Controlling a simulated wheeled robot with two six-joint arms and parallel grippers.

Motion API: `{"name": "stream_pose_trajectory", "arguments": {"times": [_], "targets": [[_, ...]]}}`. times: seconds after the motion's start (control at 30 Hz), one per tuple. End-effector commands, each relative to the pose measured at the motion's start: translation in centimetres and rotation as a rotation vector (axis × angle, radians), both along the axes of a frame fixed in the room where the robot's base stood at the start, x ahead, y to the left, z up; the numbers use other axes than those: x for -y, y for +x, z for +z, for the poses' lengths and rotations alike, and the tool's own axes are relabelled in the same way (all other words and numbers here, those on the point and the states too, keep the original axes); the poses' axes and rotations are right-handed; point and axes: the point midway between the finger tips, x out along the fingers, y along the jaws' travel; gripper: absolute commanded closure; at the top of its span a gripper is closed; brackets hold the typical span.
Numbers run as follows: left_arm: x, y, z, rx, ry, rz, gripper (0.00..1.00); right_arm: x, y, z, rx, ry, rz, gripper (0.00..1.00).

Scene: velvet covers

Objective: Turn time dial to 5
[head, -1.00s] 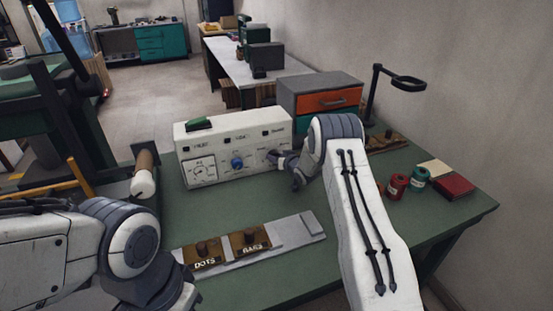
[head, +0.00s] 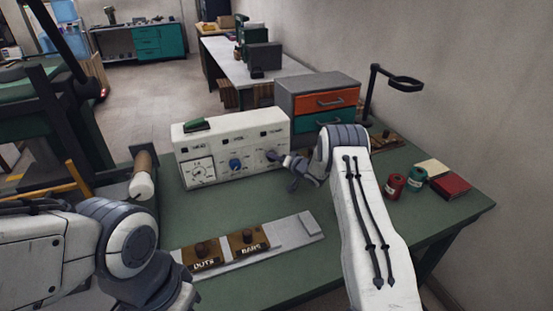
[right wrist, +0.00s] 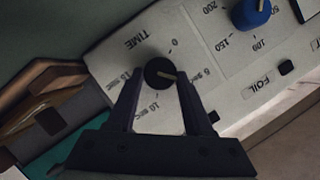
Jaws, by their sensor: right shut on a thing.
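The black time dial (right wrist: 160,72) is on the white control box (head: 232,141), under the printed word TIME in the right wrist view. Its pale pointer mark points to the right in that view, roughly at the label that reads like 5 sec. The 0, 10 sec and 15 sec labels lie around it. My right gripper (right wrist: 160,85) is shut on the dial, one finger on each side. In the head view the right gripper (head: 279,159) is at the right end of the box front and hides the dial. My left gripper is out of view; only its arm shows.
A blue knob (head: 235,164) and a gauge (head: 200,172) are on the box front. A drawer cabinet (head: 322,101) stands right behind. Brown blocks marked DOTS (head: 203,255) and BARS (head: 248,242) lie in front. Spools (head: 394,186) sit at right.

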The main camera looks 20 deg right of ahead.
Motion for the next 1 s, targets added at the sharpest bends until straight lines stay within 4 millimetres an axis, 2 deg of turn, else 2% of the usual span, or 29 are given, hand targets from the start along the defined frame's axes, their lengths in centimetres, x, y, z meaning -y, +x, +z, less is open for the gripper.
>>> {"name": "stream_pose_trajectory", "arguments": {"times": [0.27, 0.3, 0.37, 0.4, 0.77, 0.87, 1.0], "targets": [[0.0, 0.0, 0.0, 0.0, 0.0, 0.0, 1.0, 0.1, 0.1, 0.2, 0.003, 0.001, -0.004, 1.0], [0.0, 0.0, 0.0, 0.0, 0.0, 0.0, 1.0, 0.2, 0.1, 0.1, 0.003, 0.001, -0.004, 0.45], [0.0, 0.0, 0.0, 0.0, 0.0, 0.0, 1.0, 0.1, 0.1, 0.2, 0.003, 0.0, -0.004, 0.22], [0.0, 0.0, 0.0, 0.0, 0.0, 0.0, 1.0, 0.1, 0.1, 0.1, 0.003, 0.0, -0.003, 0.19], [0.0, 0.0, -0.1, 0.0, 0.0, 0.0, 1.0, 0.2, -0.2, 0.2, 0.001, -0.001, -0.002, 0.19], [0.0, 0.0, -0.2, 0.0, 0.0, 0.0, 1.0, 0.5, -1.1, 0.4, 0.0, -0.001, -0.003, 0.19], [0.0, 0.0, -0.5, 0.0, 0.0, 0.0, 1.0, 1.1, -3.1, 1.1, 0.0, 0.0, -0.004, 0.19]]}}
